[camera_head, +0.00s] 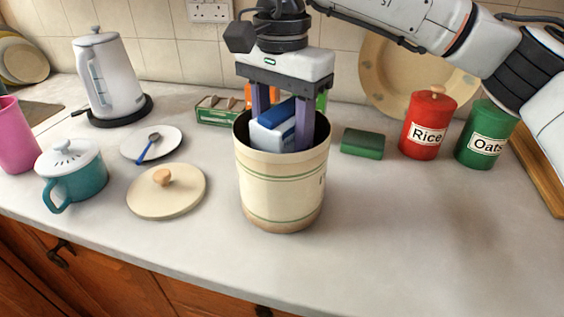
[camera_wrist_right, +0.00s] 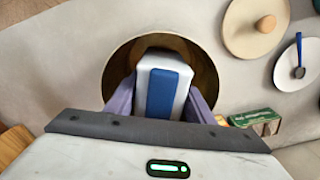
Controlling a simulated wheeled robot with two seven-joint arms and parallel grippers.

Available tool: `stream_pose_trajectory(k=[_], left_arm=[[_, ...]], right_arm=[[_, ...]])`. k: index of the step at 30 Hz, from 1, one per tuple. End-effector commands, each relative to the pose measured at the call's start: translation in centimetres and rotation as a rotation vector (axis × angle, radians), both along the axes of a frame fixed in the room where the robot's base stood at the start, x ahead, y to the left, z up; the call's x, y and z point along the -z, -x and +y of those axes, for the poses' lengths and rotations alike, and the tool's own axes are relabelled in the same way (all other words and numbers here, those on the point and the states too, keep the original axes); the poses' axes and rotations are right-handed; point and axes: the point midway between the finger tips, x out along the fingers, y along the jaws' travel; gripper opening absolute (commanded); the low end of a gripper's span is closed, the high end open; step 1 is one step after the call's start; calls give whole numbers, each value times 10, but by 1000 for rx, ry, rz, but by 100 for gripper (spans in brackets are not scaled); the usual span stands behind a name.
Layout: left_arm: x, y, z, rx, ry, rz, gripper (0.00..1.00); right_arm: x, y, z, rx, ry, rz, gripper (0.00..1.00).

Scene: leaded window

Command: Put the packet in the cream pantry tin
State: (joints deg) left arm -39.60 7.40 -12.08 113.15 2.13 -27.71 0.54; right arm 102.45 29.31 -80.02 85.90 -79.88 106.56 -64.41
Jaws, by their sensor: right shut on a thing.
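The cream pantry tin (camera_head: 283,190) stands open on the worktop, with green bands around it. The packet (camera_head: 272,128), white with a blue stripe, is in the mouth of the tin, its lower part hidden by the front wall. My right gripper (camera_head: 281,142) comes down from above and is shut on the packet, its fingertips inside the rim. The right wrist view shows the packet (camera_wrist_right: 161,86) between both fingers, with the tin's round opening (camera_wrist_right: 112,85) around it. My left gripper is not in view.
A cream lid (camera_head: 166,192) with a wooden knob lies left of the tin. A teal pot (camera_head: 75,172), a saucer with a spoon (camera_head: 152,144) and a kettle (camera_head: 104,80) stand further left. A green sponge (camera_head: 362,143), red Rice canister (camera_head: 427,124) and green Oats canister (camera_head: 486,134) are right. The front right worktop is clear.

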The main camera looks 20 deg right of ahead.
Motion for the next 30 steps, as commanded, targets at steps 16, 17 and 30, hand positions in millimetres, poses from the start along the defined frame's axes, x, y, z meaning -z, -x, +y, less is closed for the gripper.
stream_pose_trajectory(k=[16, 17, 30], left_arm=[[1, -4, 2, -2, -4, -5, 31], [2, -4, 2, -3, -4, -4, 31], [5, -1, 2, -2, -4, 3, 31]], right_arm=[[43, 0, 0, 0, -2, -3, 4], [43, 0, 0, 0, -2, -3, 4], [47, 0, 0, 0, 0, 0, 67]])
